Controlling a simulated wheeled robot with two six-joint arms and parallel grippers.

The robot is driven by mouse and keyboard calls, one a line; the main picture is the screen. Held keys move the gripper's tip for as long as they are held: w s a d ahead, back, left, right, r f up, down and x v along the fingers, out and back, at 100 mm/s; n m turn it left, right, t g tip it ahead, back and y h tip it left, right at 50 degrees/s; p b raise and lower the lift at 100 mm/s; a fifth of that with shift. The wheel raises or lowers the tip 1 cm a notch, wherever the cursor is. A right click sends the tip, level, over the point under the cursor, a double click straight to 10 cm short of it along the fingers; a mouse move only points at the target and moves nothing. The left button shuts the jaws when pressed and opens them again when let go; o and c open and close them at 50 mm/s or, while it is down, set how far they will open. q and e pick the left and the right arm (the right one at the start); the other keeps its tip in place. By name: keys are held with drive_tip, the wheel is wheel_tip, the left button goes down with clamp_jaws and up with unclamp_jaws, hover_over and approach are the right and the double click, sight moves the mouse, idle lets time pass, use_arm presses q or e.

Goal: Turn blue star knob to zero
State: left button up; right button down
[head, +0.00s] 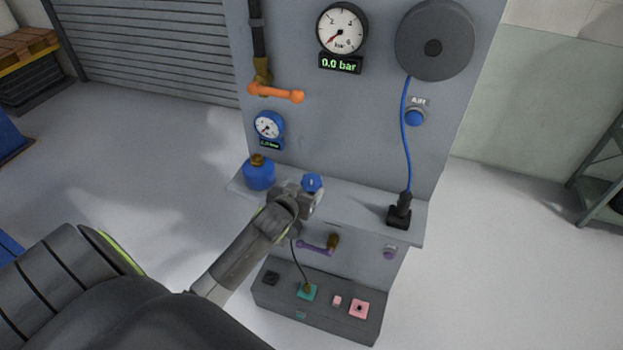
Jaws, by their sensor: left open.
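The blue star knob (312,182) shows above the shelf, at the tip of my left arm. My left gripper (310,195) is at the knob, with its jaws open. The knob is partly hidden by the gripper, and I cannot tell whether the fingers touch it. A small blue-rimmed gauge (268,125) with a digital readout sits on the panel to the upper left; its digits are too small to read surely. A larger black gauge (342,29) reads 0.0 bar. My right gripper is not in view.
A blue canister (259,172) stands on the shelf's left end. An orange lever (276,93) sticks out above it. A black fitting (399,212) with a blue hose stands at the shelf's right. Below are a purple lever (316,247) and a control box (330,325).

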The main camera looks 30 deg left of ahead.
sight(310, 183)
use_arm(q)
drive_tip(key=shift+x, duration=3.7)
drive_tip(key=shift+c, duration=0.2)
drive_tip(key=c, duration=0.9)
